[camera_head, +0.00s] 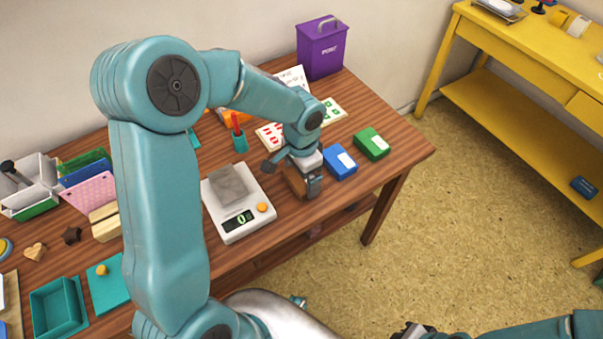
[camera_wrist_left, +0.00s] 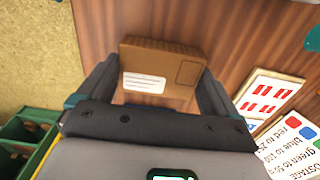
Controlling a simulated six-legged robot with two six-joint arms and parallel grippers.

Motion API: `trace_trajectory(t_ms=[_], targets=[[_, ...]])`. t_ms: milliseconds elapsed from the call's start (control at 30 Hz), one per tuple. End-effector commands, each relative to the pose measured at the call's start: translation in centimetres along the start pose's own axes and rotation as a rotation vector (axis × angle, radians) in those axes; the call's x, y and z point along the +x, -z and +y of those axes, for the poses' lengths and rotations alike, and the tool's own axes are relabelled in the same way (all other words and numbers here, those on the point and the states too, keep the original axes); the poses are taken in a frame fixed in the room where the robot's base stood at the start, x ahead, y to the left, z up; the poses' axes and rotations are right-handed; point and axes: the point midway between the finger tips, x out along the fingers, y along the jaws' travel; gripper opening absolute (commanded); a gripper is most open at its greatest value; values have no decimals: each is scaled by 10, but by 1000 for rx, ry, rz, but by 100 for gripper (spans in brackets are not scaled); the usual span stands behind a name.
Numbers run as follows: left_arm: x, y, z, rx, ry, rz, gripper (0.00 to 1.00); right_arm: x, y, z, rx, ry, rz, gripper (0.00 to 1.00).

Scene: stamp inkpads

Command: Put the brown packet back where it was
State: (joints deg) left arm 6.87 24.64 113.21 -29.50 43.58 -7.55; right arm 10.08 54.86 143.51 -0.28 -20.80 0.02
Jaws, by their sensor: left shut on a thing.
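The brown packet (camera_head: 294,181) is a small cardboard box, partly hidden by my left gripper (camera_head: 306,184) in the head view. In the left wrist view the brown packet (camera_wrist_left: 160,68), with a white label, sits between the two fingers of the left gripper (camera_wrist_left: 157,85). The left gripper is shut on it. It is near the table's front edge, between the scale and the blue inkpad. I cannot tell whether it touches the table. A dark part at the bottom edge, probably my right gripper (camera_head: 412,331), is cut off.
A white scale (camera_head: 233,226) reading 0 with a grey block on its plate (camera_head: 230,184) stands left of the packet. Blue (camera_head: 339,167) and green (camera_head: 372,144) inkpads lie to the right.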

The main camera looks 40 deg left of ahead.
Motion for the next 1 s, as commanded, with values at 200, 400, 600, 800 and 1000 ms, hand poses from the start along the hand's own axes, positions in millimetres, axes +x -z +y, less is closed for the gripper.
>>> trace_trajectory(t_ms=[200, 400, 600, 800, 1000], targets=[[0, 0, 0, 0, 1, 1, 56, 0, 0, 0, 0, 0, 0, 0], [3, 0, 0, 0, 1, 1, 100, 2, 0, 1, 0, 0, 0, 0], [1, 0, 0, 0, 1, 1, 100, 1, 0, 0, 0, 0, 0, 0], [-24, 1, -1, -2, 4, 4, 100, -4, 0, -2, 0, 0, 0, 0], [-72, 1, -1, -1, 4, 6, 100, -10, 0, -4, 0, 0, 0, 0]])
